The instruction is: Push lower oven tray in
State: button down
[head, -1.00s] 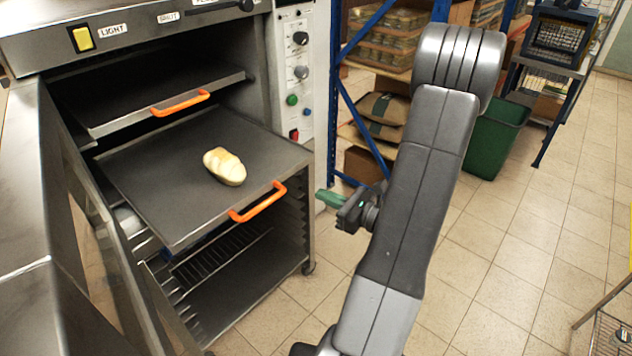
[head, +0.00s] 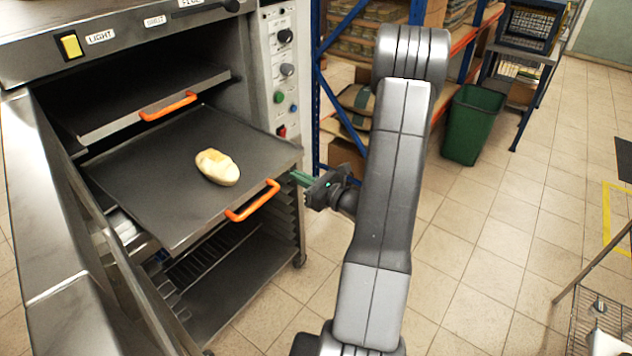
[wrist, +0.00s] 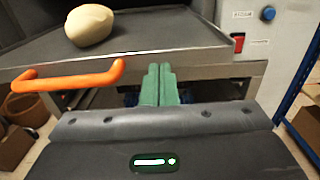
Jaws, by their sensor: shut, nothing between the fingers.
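The lower oven tray (head: 150,165) is a dark flat sheet sticking out of the oven, with an orange handle (head: 252,201) on its front edge. A pale bread loaf (head: 217,167) lies on it. The loaf also shows in the wrist view (wrist: 91,25), with the orange handle (wrist: 68,80) at left. My gripper (head: 296,177) has green fingers, shut and empty, near the tray's front right corner. In the wrist view the fingertips (wrist: 159,72) lie in front of the tray's front edge, right of the handle. I cannot tell whether they touch it.
An upper tray (head: 110,120) with its own orange handle (head: 168,106) sits above. The open oven door (head: 100,230) stands at left. A control panel (head: 283,70) and blue-framed shelving stand right of the oven.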

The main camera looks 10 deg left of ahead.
aim_at(221, 136)
jog(key=shift+p+x, duration=0.35)
jog(key=shift+x, duration=1.3)
jog(key=b+x, duration=0.8)
jog(key=x, duration=1.9)
jog(key=shift+w+a, duration=0.1)
jog(key=shift+a, duration=0.1)
jog(key=shift+w+a+r, duration=0.15)
jog(key=shift+w+a, duration=0.05)
jog(key=shift+a, duration=0.2)
jog(key=shift+r, duration=0.15)
jog(key=shift+r, duration=0.15)
